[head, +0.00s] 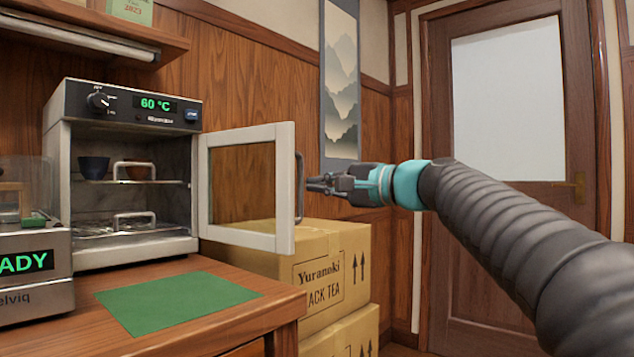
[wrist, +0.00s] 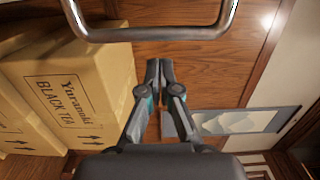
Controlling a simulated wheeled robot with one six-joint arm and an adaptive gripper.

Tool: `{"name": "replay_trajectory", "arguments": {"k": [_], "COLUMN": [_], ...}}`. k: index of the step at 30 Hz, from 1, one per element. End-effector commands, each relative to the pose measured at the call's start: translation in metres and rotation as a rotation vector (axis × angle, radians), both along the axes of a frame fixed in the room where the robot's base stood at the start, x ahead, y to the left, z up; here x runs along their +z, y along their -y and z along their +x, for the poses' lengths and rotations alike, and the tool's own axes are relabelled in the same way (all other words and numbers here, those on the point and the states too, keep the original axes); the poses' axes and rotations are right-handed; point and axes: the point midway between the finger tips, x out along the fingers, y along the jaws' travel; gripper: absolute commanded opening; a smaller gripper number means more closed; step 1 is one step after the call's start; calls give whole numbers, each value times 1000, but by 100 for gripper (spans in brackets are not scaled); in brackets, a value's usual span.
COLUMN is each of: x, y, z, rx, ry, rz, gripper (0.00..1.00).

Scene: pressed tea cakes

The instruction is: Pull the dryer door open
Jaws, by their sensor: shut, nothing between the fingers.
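The dryer (head: 70,165) stands on the wooden counter at the left in the head view, with its display reading 60 °C. Its glass door (head: 284,190) is swung wide open to the right, and the inside shows. The door's metal bar handle (head: 300,188) is on the door's outer face; a handle bar (wrist: 150,35) also crosses the top of the wrist view. My gripper (head: 310,184) is at the handle in the head view. In the wrist view my gripper (wrist: 160,68) has its fingers together and empty, with the bar apart from the fingertips.
Inside the dryer are a dark cup (head: 94,168) and racks with handles. A green mat (head: 175,300) lies on the counter (head: 235,325). Stacked tea cartons (head: 345,240) stand below the door. A machine (head: 30,265) reading READY is at the left.

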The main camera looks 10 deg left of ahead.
Motion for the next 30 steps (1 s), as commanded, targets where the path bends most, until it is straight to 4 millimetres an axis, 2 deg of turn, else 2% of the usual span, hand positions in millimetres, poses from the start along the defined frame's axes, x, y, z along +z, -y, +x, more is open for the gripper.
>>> {"name": "replay_trajectory", "arguments": {"k": [3, 12, 18, 25, 30], "x": [2, 0, 0, 0, -6], "y": [6, 54, 79, 89, 92], "z": [11, -18, -33, -40, -34], "rx": [-2, -4, -3, 0, -24], "ry": [1, 1, 1, 1, 35], "rz": [0, 1, 0, 1, -42], "gripper": [0, 0, 0, 0, 0]}}
